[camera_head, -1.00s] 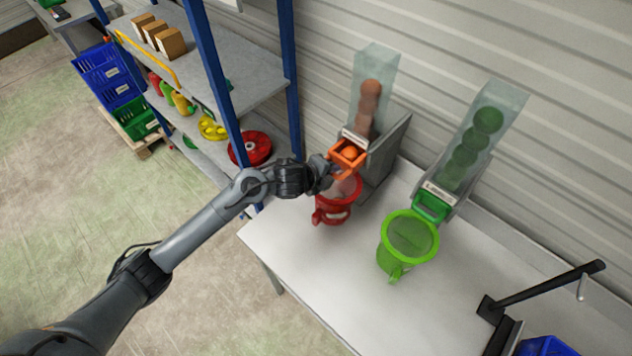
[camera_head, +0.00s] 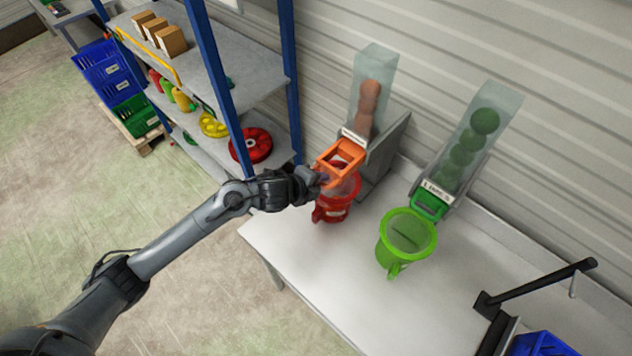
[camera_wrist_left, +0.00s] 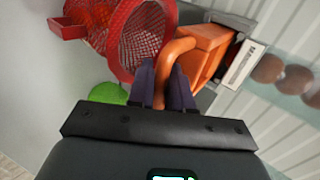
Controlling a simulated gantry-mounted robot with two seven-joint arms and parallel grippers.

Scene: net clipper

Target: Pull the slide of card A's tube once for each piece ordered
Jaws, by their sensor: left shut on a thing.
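My left gripper (camera_head: 318,179) is shut on the handle of the orange slide (camera_head: 342,156), which sticks out from the foot of a clear sloping tube (camera_head: 373,78) of orange-brown balls. The wrist view shows the gripper fingers (camera_wrist_left: 165,85) closed around the orange handle of the slide (camera_wrist_left: 208,50). In the head view the slide looks empty. A red net basket (camera_head: 336,200) stands under the slide; its inside is partly hidden. A white label (camera_head: 354,137) sits on the tube's foot, too small to read. My right gripper is not in view.
A second clear tube (camera_head: 487,105) with green balls has a green slide (camera_head: 429,205) above a green net basket (camera_head: 408,240). A black lever (camera_head: 545,283) and blue bin (camera_head: 543,345) stand at the front right. The shelf rack (camera_head: 240,75) rises at left.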

